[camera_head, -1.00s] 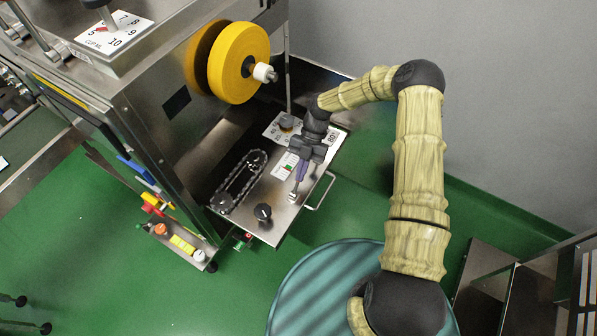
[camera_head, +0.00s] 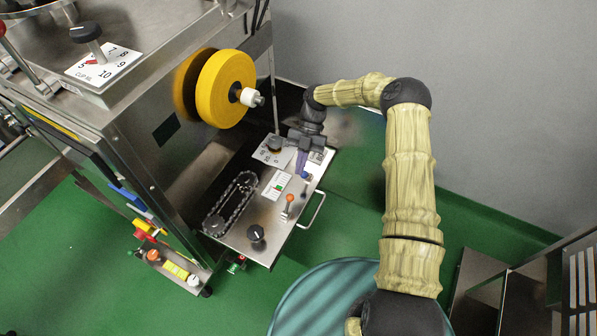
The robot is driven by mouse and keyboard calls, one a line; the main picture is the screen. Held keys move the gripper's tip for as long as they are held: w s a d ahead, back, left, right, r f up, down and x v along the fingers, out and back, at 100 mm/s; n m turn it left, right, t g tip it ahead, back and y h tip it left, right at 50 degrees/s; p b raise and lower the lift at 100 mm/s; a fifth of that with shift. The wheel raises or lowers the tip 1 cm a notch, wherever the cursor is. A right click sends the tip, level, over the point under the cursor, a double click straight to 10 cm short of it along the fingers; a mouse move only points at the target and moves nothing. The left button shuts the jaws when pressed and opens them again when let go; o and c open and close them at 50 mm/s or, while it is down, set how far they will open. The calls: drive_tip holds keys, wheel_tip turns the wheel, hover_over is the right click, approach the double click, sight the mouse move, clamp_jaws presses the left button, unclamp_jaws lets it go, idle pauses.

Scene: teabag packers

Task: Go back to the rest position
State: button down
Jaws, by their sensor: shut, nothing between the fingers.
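My gripper (camera_head: 303,171) is above the far part of the machine's open metal panel (camera_head: 248,223). Its fingers are shut with nothing between them and point down towards the panel. A small lever with an orange tip (camera_head: 289,199) stands on the panel just in front of the fingers, apart from them in the picture. The arm reaches over from the right with its elbow raised. Part of the panel behind the gripper is hidden by it.
The packing machine (camera_head: 130,120) with its yellow wheel (camera_head: 225,88) stands left of my gripper. On the panel are a black knob (camera_head: 256,233), a chain loop (camera_head: 230,203) and a numbered dial plate (camera_head: 273,151). A metal rack (camera_head: 540,285) is at lower right.

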drive_tip(key=shift+w, duration=0.15)
drive_tip(key=s+d+r+m+t+h, duration=0.1)
drive_tip(key=s+d+r+m+t, duration=0.25)
drive_tip(key=s+r+m, duration=0.55)
drive_tip(key=s+d+r+m+t+h, duration=0.1)
drive_tip(key=s+d+r+m+t, duration=0.3)
drive_tip(key=m, duration=0.9)
drive_tip(key=s+d+r+m+t+h, duration=0.1)
drive_tip(key=s+d+r+m+t, duration=0.2)
drive_tip(key=s+d+r+m, duration=0.45)
wheel_tip(320, 180, up, 18)
drive_tip(key=w+a+m+p, duration=0.1)
drive_tip(key=a+m+p, duration=0.1)
drive_tip(key=p, duration=1.6)
drive_tip(key=shift+w+r+m, duration=0.25)
drive_tip(key=shift+w+m, duration=0.1)
drive_tip(key=shift+m, duration=0.2)
